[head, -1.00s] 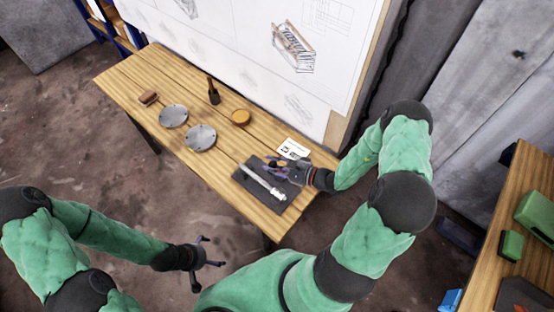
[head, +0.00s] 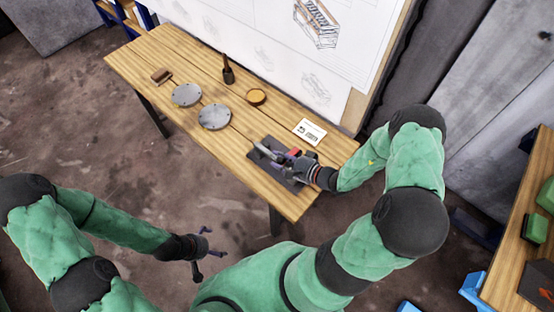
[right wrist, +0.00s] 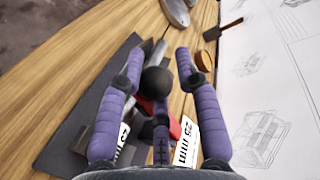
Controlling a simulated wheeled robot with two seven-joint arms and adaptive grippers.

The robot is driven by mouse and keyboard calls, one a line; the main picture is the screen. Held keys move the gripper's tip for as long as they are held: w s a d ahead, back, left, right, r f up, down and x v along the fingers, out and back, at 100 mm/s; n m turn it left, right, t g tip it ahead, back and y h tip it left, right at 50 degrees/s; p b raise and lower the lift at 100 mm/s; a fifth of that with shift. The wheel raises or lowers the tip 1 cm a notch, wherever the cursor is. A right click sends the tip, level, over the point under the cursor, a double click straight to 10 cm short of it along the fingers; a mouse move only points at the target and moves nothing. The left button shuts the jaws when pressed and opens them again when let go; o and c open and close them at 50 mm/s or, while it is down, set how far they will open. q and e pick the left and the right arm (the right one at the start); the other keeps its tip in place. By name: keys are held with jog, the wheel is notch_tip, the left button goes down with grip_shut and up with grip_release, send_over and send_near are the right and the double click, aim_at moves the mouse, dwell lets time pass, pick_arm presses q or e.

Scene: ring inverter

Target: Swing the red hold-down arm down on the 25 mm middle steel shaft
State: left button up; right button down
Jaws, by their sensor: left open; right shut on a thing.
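The red hold-down arm (right wrist: 176,127) shows in part in the right wrist view, with a black ball knob (right wrist: 157,82) between my right gripper's fingers. In the head view a bit of red shows beside my right gripper (head: 290,160), which is over the dark base plate (head: 262,173). The gripper is shut on the knob. The steel shaft (right wrist: 158,55) shows in part beyond the knob; most of it is hidden, so I cannot tell whether the arm touches it. A "25 mm" label (right wrist: 122,140) shows near the left finger. My left gripper (head: 208,244) is open and empty, off the table.
On the wooden table (head: 180,65) lie a white card (head: 309,131), two grey discs (head: 214,117), an orange round tin (head: 256,97), a dark-handled brush (head: 228,75) and a brown block (head: 161,75). A drawing board stands behind. The table's left part has free room.

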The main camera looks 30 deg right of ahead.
jog(key=shift+s+a+f, duration=0.2)
jog(key=shift+a+f, duration=0.05)
jog(key=shift+f, duration=0.2)
jog(key=shift+s+a+f, duration=0.2)
jog(key=shift+a+f, duration=0.05)
jog(key=shift+f, duration=0.15)
jog(key=shift+a+f+b, duration=0.1)
jog(key=shift+f+b, duration=0.35)
jog(key=shift+b, duration=0.2)
jog(key=shift+s+f, duration=0.1)
jog(key=shift+f, duration=0.05)
jog(key=shift+f+b, duration=0.1)
jog(key=shift+b, duration=0.2)
jog(key=c, duration=0.9)
grip_release()
jog(key=shift+c, duration=0.2)
jog(key=shift+s, duration=0.2)
jog(key=r+v, duration=0.1)
jog(key=v, duration=1)
jog(key=shift+d+r, duration=0.15)
jog(key=shift+d, duration=0.35)
